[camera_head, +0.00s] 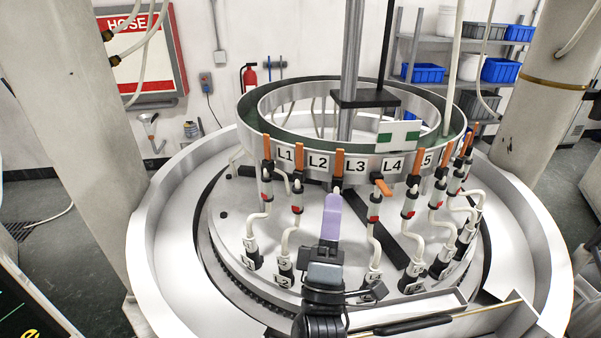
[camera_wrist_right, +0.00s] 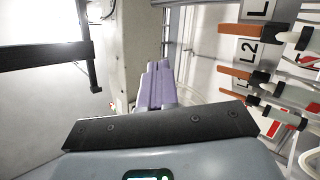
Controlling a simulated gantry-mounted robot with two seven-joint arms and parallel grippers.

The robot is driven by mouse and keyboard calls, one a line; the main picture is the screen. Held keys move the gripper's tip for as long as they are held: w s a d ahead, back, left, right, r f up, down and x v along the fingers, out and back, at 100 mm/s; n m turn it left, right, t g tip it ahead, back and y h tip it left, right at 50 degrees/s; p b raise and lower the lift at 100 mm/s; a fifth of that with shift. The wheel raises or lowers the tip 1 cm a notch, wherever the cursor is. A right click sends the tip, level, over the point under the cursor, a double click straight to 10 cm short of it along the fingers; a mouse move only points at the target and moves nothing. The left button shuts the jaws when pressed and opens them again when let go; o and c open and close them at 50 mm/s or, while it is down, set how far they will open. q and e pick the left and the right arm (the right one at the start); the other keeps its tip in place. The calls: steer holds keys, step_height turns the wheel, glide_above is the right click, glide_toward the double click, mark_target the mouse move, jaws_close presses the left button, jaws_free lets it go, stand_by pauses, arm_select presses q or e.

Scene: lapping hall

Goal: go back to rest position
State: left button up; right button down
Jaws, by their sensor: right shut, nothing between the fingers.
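My right gripper (camera_head: 331,205) has purple fingers and is shut and empty. It stands in front of the ring, just below the orange handle (camera_head: 339,160) under label L3; I cannot tell the exact gap in depth. In the right wrist view its purple fingers (camera_wrist_right: 158,85) lie together, with nothing between them. The orange handles at L1 (camera_head: 267,147) and L2 (camera_head: 298,160) point up. The handle near L4 (camera_head: 383,187) is turned sideways. In the right wrist view, orange handles (camera_wrist_right: 248,30) and labels are to the right of the fingers. My left gripper is not in view.
The labelled metal ring (camera_head: 250,118) stands in a wide round white basin (camera_head: 165,225). Several white hoses and valves hang around its front, close to my right gripper. A grey post (camera_head: 350,60) rises in the middle. Large pale columns stand left (camera_head: 75,130) and right.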

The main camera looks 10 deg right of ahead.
steer(key=s+f+m+g+y+p, duration=0.1)
steer(key=f+g+y, duration=0.2)
steer(key=f, duration=0.5)
steer(key=s+d+f+m+g+y+p, duration=0.1)
steer(key=f+g+y, duration=0.2)
steer(key=f, duration=0.4)
steer(key=s+d+f+m+g+y+p, duration=0.1)
steer(key=f+g+y, duration=0.3)
steer(key=f, duration=0.4)
steer(key=shift+s+f+m+y, duration=0.3)
steer(key=shift+s+m+y, duration=0.15)
steer(key=shift+y, duration=0.25)
steer(key=s+d+f+m+g, duration=0.2)
steer(key=s+f+g, duration=0.1)
steer(key=s, duration=0.4)
steer(key=s+d+f+m+g+p, duration=0.1)
steer(key=s+d+f+m+g, duration=0.1)
steer(key=s, duration=0.6)
steer(key=s+d+f+m+g+p, duration=0.1)
steer(key=s+d+f+m+g, duration=0.1)
steer(key=s+f+g, duration=0.4)
steer(key=shift+s+f+m+h, duration=0.4)
steer(key=shift+s+f+m, duration=0.35)
steer(key=shift+s+f, duration=0.1)
